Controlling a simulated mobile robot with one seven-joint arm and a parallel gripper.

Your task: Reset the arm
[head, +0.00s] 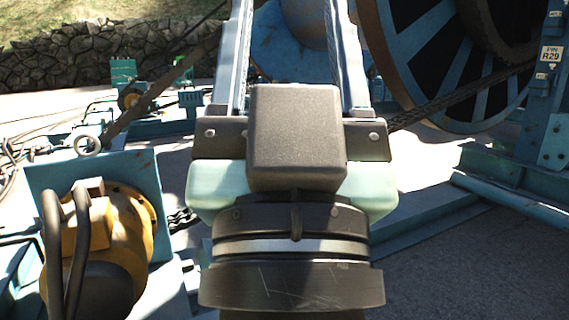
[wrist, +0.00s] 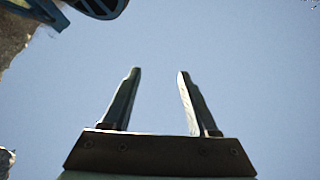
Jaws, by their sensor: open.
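My gripper shows large in the middle of the head view, its two long fingers running up past the top edge, so their tips are cut off there. In the wrist view my gripper (wrist: 156,78) is open, with its two fingers apart and only plain blue-grey sky between and beyond them. Nothing is held. The dark housing on my wrist hides part of the ground behind it in the head view.
A large blue cable reel (head: 440,50) stands at the upper right, beside a blue post with a "PIN R29" label (head: 551,54). Yellow and blue machinery (head: 120,240) is at the lower left. A stone wall (head: 60,62) runs behind. Grey ground (head: 450,260) lies open at lower right.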

